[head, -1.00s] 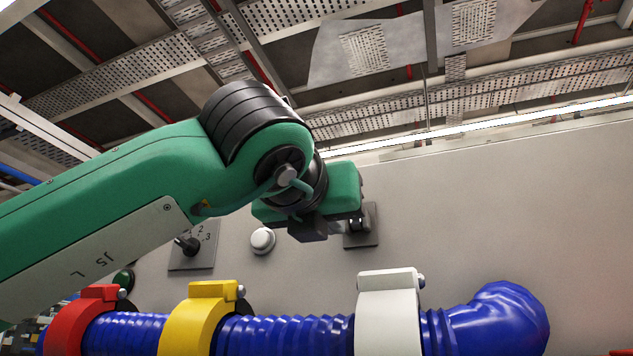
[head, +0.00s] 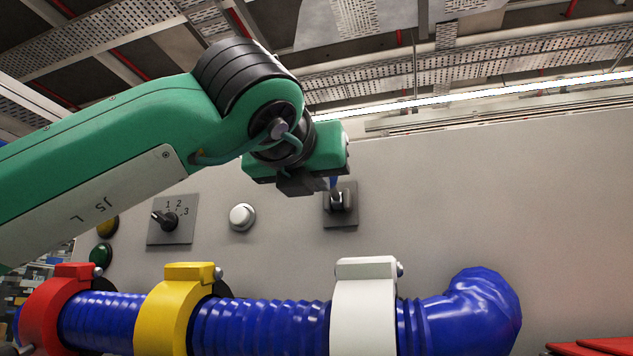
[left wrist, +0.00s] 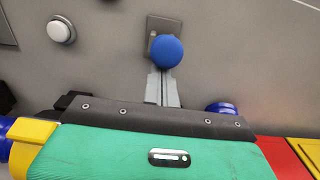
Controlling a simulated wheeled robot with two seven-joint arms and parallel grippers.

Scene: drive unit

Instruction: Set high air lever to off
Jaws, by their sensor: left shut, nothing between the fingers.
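A lever with a blue ball knob (left wrist: 166,51) stands out from a grey plate (head: 352,215) on the panel. In the head view only a sliver of blue (head: 333,183) shows beside my wrist, above the lever's dark base. No label is readable there, so I cannot tell the lever's marked position. My left gripper (left wrist: 163,77) is shut and empty. Its fingertips point at the knob and lie just below it in the left wrist view; I cannot tell whether they touch it. My right gripper is not in view.
A rotary switch (head: 168,220) marked 1, 2, 3 and a white round button (head: 242,217) sit left of the lever. A blue corrugated hose (head: 262,327) with red, yellow and white clamps (head: 364,310) runs below. The panel to the right is clear.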

